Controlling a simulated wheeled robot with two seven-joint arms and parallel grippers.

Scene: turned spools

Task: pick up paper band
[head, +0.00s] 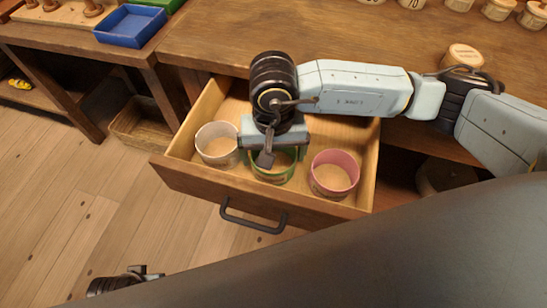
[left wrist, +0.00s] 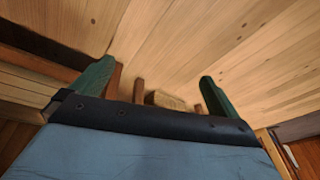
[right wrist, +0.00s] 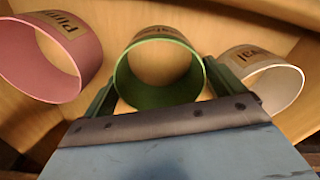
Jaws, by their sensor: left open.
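Three round bands stand in the open drawer: a white one (head: 217,158) at left, a green one (head: 271,177) in the middle and a pink one (head: 335,184) at right. My right gripper (head: 266,160) is over the green band. In the right wrist view, the green band (right wrist: 158,96) sits between the open fingers (right wrist: 160,82), one close on each side; contact is unclear. The pink (right wrist: 62,65) and white (right wrist: 268,82) bands flank it, with labels partly readable. My left gripper (head: 140,275) is low at left, away from the drawer; its fingers (left wrist: 154,80) are open and empty.
The wooden drawer (head: 240,188) is pulled out beneath the worktop (head: 220,42), its walls close around the bands. A blue tray (head: 130,28) stands on the bench at upper left. A wooden lidded pot (head: 465,55) stands near my right arm. The floor at left is mostly clear.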

